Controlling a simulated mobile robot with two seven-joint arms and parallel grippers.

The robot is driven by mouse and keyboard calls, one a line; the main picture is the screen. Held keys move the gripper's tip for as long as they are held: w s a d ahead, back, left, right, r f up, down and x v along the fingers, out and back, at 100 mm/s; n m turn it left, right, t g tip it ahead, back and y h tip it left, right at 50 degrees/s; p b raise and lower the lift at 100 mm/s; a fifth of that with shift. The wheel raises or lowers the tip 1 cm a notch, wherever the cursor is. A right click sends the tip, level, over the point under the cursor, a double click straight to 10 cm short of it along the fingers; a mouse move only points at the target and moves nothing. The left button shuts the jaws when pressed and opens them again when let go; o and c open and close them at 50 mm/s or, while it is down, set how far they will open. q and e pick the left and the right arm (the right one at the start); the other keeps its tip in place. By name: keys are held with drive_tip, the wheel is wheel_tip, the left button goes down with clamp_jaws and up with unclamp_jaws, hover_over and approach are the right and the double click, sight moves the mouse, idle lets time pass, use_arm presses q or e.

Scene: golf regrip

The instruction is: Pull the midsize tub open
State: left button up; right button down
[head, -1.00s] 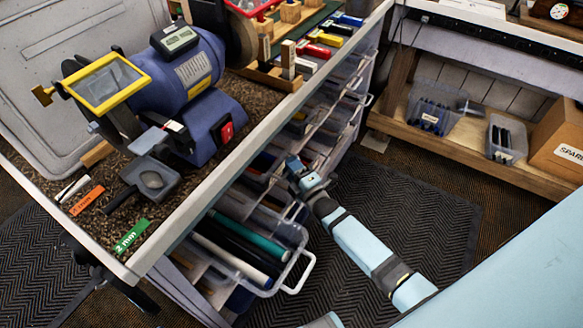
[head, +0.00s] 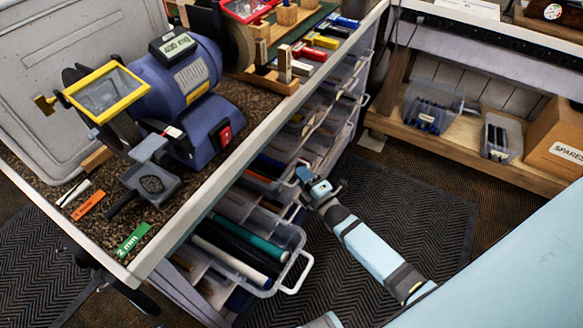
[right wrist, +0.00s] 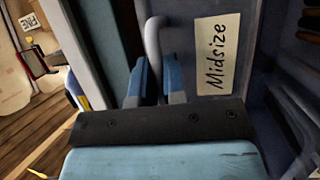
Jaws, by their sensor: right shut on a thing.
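The midsize tub (head: 284,190) is a clear drawer in the rack under the bench, standing partly out, with blue and orange things inside. Its white "Midsize" label (right wrist: 217,54) shows in the right wrist view, beside its upright pale handle (right wrist: 152,48). My right gripper (head: 307,181) is at the front of this tub in the head view. In the right wrist view its blue fingers (right wrist: 155,82) are shut around the handle. The fingers hide part of the handle. My left gripper is not in view.
A lower clear tub (head: 290,240) with long teal, black and white grips stands out further, its handle jutting over the dark floor mat (head: 420,220). A bench with a grinder (head: 185,75) stands above. A low wooden shelf (head: 480,160) is at right.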

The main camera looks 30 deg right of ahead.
use_arm(q)
drive_tip(key=p, duration=0.1)
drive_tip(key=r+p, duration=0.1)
drive_tip(key=p, duration=0.1)
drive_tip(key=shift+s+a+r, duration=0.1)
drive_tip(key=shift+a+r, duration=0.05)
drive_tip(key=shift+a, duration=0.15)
use_arm(e)
drive_tip(key=s+d, duration=0.7)
drive_tip(key=s, duration=0.5)
drive_tip(key=shift+s+d, duration=0.1)
drive_tip(key=c, duration=1.2)
unclamp_jaws()
use_arm(q)
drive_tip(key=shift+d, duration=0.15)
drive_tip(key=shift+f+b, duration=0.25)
drive_tip(key=shift+b, duration=0.15)
use_arm(e)
drive_tip(key=v, duration=1.3)
drive_tip(key=shift+s+f, duration=0.1)
drive_tip(key=shift+s, duration=0.3)
